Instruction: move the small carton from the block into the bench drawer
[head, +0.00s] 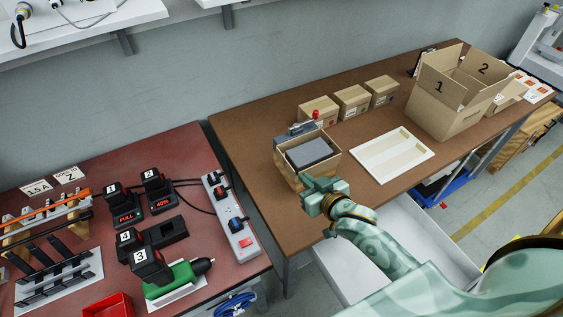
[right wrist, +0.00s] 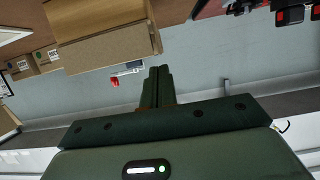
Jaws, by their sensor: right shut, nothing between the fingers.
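A cardboard box (head: 289,168) with a dark grey top or contents stands near the front edge of the brown bench (head: 260,212); I cannot tell whether it is the small carton or the block. In the right wrist view a brown box (right wrist: 108,50) is close to the fingers, apart from them. Three small closed cartons (head: 318,110) stand in a row behind. A white open drawer (head: 440,236) shows under the bench front, partly hidden by my right arm. My right gripper (head: 312,192) is shut and empty, just in front of the cardboard box. My left gripper is not in view.
A grey device with a red knob (head: 316,115) is behind the box. A red table (head: 100,165) with chargers is at left.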

